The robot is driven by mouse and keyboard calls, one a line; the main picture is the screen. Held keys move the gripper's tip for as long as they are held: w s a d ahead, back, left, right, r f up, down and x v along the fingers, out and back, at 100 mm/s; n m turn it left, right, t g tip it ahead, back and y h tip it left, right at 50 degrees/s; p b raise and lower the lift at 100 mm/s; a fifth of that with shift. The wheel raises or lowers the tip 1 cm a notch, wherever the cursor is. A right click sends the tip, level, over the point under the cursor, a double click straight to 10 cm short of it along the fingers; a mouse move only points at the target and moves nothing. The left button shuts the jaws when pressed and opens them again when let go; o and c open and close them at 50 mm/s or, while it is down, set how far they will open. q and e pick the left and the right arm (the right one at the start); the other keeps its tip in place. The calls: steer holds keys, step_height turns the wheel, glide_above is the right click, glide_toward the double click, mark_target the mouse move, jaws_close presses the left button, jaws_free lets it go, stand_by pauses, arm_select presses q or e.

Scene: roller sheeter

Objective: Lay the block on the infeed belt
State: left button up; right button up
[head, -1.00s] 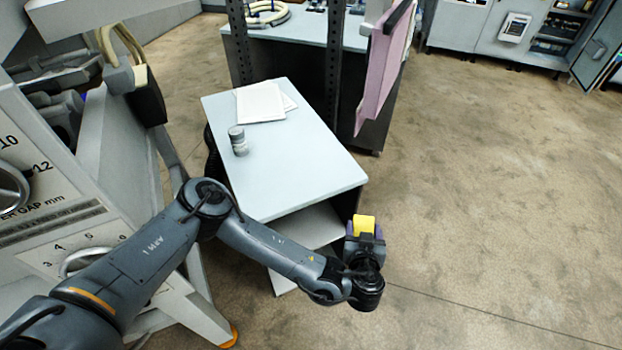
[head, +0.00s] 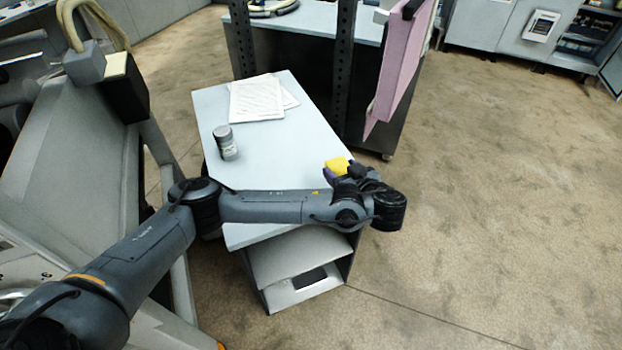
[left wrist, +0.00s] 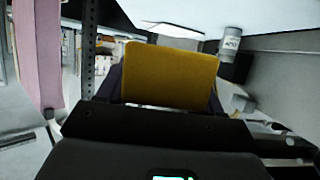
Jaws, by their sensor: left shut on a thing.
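The yellow block (head: 338,164) is between the dark fingers of my left gripper (head: 342,170), which is shut on it. In the head view they appear over the right edge of the light table; the height above it is hard to judge. In the left wrist view the block (left wrist: 170,77) shows as a broad yellow face between the fingers, and hides what lies behind it. The roller sheeter stands at the left, with a long grey surface (head: 75,170); I cannot tell for sure whether this is the infeed belt. My right gripper is not in view.
The light table (head: 270,150) holds a grey canister (head: 226,143) and white papers (head: 257,100). Behind it are dark uprights (head: 343,75) and a hanging pink sheet (head: 398,70). The floor at the right is clear.

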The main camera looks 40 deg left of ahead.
arm_select(q)
steer(key=b, duration=0.2)
glide_above(309, 183)
steer(key=f, duration=0.6)
steer(key=shift+d+f, duration=0.3)
steer(key=f, duration=0.3)
steer(key=shift+w+a, duration=0.1)
steer(key=shift+a, duration=0.25)
steer(key=shift+f, duration=0.5)
steer(key=shift+f, duration=0.1)
